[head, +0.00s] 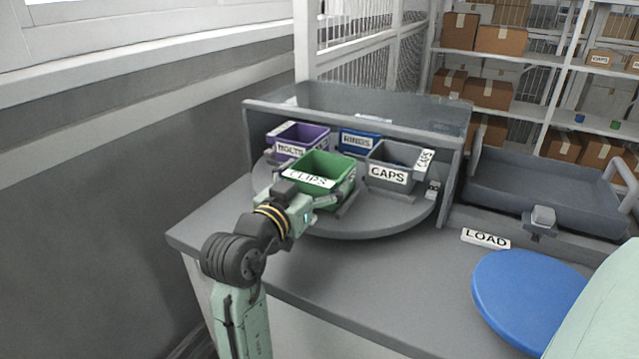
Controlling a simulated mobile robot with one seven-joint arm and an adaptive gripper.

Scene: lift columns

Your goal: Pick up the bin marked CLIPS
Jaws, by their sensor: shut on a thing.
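The green bin (340,186) marked CLIPS sits at the front of the round grey turntable (372,227), its label facing forward. It looks slightly tilted, and I cannot tell whether it is clear of the turntable. My gripper (318,200) is at the front of this bin, just under the label, and is shut on it. The fingertips are partly hidden against the bin's front and side.
A purple bin (318,133) marked BOLTS, a blue RINGS bin (361,141) and a grey CAPS bin (388,176) share the turntable. Grey panels (252,132) enclose the back and sides. Right are a grey tray (540,185), a LOAD sign (486,238) and a blue disc (530,300).

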